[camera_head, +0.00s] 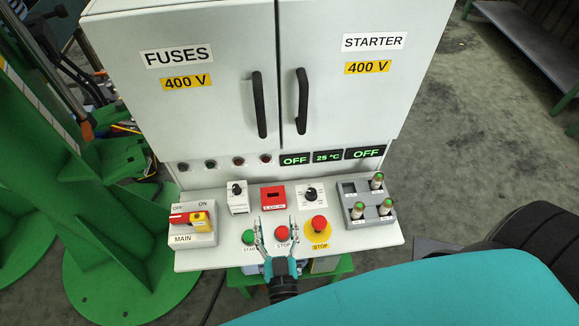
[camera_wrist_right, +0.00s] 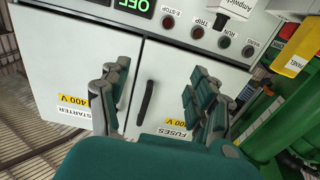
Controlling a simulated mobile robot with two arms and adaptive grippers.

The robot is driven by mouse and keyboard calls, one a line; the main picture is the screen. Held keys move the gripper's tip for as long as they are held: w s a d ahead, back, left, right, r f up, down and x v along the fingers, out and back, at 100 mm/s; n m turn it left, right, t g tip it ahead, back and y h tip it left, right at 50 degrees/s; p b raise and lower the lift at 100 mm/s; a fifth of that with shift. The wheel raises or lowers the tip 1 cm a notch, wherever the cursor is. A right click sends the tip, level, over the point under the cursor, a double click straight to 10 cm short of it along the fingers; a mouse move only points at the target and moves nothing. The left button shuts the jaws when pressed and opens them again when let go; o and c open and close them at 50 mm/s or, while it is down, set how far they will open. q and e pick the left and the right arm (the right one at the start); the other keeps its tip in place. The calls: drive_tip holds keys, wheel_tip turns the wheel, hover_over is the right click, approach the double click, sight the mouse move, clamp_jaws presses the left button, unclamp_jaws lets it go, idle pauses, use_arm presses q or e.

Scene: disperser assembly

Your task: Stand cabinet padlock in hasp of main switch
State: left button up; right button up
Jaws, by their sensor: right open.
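The main switch (camera_head: 179,217) is a red handle on a white box marked MAIN, OFF and ON, at the left end of the panel in the head view. A yellow block (camera_head: 199,219), which looks like a padlock, sits at the right of the handle; I cannot tell how it is seated in the hasp. In the right wrist view a yellow piece marked PANEL (camera_wrist_right: 298,60) shows at the right edge beside something red. My right gripper (camera_head: 280,230) is open and empty above the panel's front edge, right of the switch. My left gripper is not in view.
The sloping panel has a red box (camera_head: 273,198), knobs, push buttons and a grey holder (camera_head: 352,216) with several green-topped pieces. The cabinet doors (camera_head: 205,110) with black handles are behind. A green frame (camera_head: 100,200) stands at the left.

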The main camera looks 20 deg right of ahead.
drive_tip(key=f+b+x, duration=0.2)
drive_tip(key=b+x, duration=0.4)
drive_tip(key=x, duration=1)
drive_tip(key=shift+f, duration=0.3)
drive_tip(key=shift+d, duration=0.1)
